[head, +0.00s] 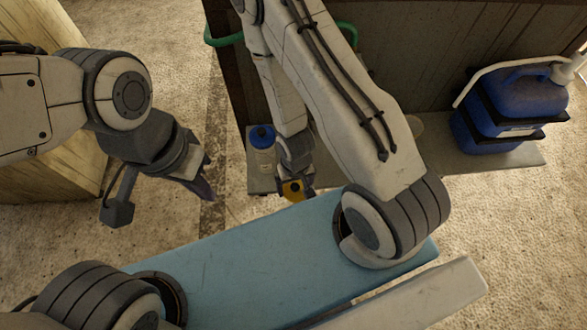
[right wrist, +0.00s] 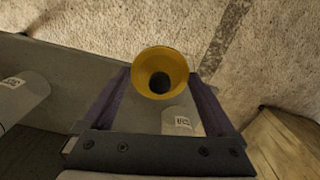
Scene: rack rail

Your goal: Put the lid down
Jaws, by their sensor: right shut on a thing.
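The lid (right wrist: 160,65) looks like a yellow cup or cone with a dark round centre. In the right wrist view it sits between the fingertips of my right gripper (right wrist: 160,80), which is shut on it. In the head view the lid (head: 293,190) shows as a small yellow piece at the end of my right gripper (head: 295,182), just off the shelf's front edge; its height is hard to judge. My left gripper (head: 201,185) hangs to the left over the floor, with nothing visible in it. Its finger gap cannot be made out.
A blue jug (head: 500,112) stands at the shelf's right. A green hose (head: 222,42) hangs behind. A wooden box (head: 45,165) is at left.

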